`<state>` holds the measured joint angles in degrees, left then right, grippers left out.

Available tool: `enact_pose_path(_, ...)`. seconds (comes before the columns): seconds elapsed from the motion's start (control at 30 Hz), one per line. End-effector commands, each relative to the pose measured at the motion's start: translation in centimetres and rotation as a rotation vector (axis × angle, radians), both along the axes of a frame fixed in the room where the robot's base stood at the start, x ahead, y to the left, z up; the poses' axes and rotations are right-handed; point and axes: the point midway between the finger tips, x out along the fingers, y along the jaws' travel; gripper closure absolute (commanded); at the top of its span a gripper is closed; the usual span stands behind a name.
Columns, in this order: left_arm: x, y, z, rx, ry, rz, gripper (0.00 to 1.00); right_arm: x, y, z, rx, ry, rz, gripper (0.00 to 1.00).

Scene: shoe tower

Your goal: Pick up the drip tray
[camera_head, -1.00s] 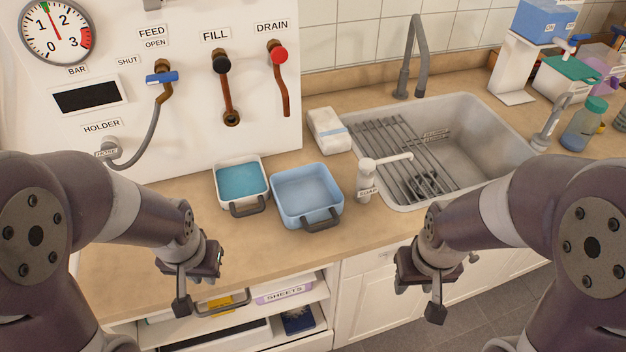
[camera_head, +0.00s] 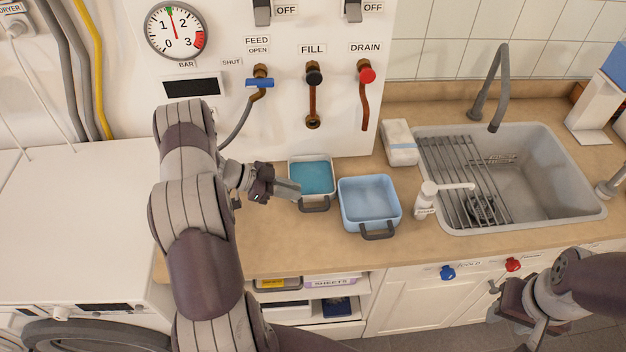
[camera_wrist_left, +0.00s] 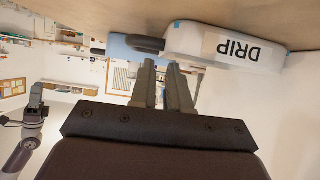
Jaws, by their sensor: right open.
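The drip tray (camera_head: 312,177) is a small white tray with blue-green liquid and a dark front handle, on the counter below the wall panel. In the left wrist view its white side (camera_wrist_left: 225,48), lettered DRIP, appears upside down. My left gripper (camera_head: 293,188) is at the tray's left front side. In the left wrist view its fingers (camera_wrist_left: 162,66) are a little apart with nothing between them, and the dark handle (camera_wrist_left: 145,43) shows just beyond the tips. My right gripper (camera_head: 515,318) is open and empty, low in front of the cabinets at right.
A light blue tray (camera_head: 369,203) with a dark handle stands close to the right of the drip tray. Further right are a soap dispenser (camera_head: 426,198), a white pack (camera_head: 400,143) and the sink (camera_head: 580,205). A hose and valves hang on the panel behind.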

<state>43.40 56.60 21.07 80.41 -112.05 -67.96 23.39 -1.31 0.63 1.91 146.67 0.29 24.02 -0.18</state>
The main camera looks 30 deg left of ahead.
Motion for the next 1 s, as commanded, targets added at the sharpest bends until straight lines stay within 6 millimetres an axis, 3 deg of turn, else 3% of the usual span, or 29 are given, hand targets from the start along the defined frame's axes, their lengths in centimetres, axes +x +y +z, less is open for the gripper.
enact_pose_path(0.2, 1.9, -2.6, -1.1, 0.001, 0.002, -0.003, 0.84, 0.0, 0.0, 2.5, 0.0, 0.0, 0.0, 0.57)
enact_pose_path(0.33, 2.7, -3.9, -2.3, 0.002, -0.001, -0.002, 0.84, 0.0, 0.0, 2.7, 0.0, 0.0, 0.0, 0.57)
enact_pose_path(0.57, 2.9, -4.0, -2.7, 0.002, -0.002, 0.001, 0.84, 0.0, 0.0, 2.5, 0.0, 0.0, 0.0, 0.57)
enact_pose_path(0.63, 2.9, -4.0, -2.7, 0.002, -0.002, 0.001, 1.0, 0.0, 0.0, 2.5, 0.0, 0.0, 0.0, 0.57)
enact_pose_path(1.0, 2.9, -4.0, -2.6, 0.003, -0.003, 0.0, 1.0, 0.0, 0.0, 2.4, 0.0, 0.0, 0.0, 0.57)
